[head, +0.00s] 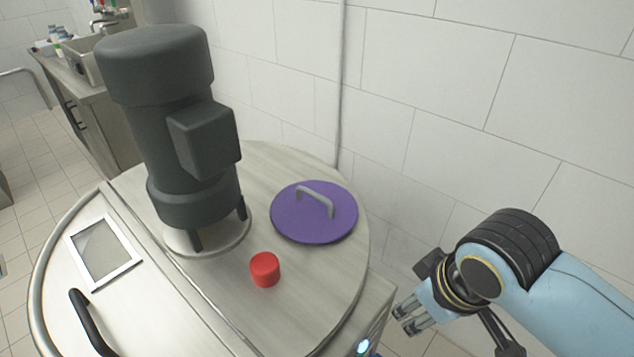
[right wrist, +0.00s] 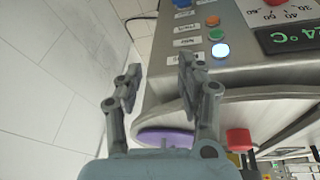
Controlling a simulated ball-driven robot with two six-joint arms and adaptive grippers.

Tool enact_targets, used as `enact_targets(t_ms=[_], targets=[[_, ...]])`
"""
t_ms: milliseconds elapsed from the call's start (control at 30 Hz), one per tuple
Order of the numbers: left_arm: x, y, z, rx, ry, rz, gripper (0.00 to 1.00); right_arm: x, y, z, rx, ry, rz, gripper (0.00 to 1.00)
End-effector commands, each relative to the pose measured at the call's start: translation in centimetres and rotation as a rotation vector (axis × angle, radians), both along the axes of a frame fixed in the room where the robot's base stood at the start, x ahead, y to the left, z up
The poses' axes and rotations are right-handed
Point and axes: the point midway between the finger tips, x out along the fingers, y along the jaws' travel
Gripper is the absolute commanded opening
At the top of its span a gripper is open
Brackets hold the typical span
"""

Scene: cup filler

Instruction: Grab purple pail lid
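The purple pail lid (head: 300,228) is a round disc with a grey arched handle (head: 314,201). It lies on the right part of the machine's round metal top (head: 217,297) in the head view. Its purple edge also shows low in the right wrist view (right wrist: 165,137), partly hidden behind my gripper. My right gripper (head: 408,317) is to the right of the machine, apart from the lid and lower in the picture. In the right wrist view its two fingers (right wrist: 158,80) are spread with nothing between them. My left gripper is in neither view.
A dark motor (head: 165,120) stands on the top left of the lid. A red cap (head: 265,270) sits in front of the lid. A tiled wall (head: 440,90) rises behind. The machine's side has a control panel with coloured buttons (right wrist: 219,51).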

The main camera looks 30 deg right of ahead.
Motion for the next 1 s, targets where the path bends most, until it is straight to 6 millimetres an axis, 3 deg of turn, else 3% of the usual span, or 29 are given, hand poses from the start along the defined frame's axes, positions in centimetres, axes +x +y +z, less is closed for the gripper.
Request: enact_targets(t_ms=[33,167,200,233,400,600,767,1000], targets=[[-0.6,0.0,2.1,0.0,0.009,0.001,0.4,0.5,0.2,3.9,-0.001,-0.016,0.008,0.38],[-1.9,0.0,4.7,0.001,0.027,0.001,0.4,2.8,0.6,10.4,-0.009,-0.049,0.052,0.38],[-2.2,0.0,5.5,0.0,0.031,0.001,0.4,4.4,0.8,12.1,-0.015,-0.064,0.079,0.38],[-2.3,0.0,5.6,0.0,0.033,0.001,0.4,5.6,0.9,12.6,-0.02,-0.069,0.099,0.38],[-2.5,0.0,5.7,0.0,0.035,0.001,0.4,11.9,1.3,13.2,-0.04,-0.097,0.203,0.38],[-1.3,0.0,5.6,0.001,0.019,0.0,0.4,18.1,1.9,13.9,-0.061,-0.125,0.303,0.38],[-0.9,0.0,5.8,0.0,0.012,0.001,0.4,20.4,2.1,13.2,-0.068,-0.129,0.336,0.38],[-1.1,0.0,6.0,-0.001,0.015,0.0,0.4,22.0,2.1,9.8,-0.069,-0.13,0.337,0.38]])
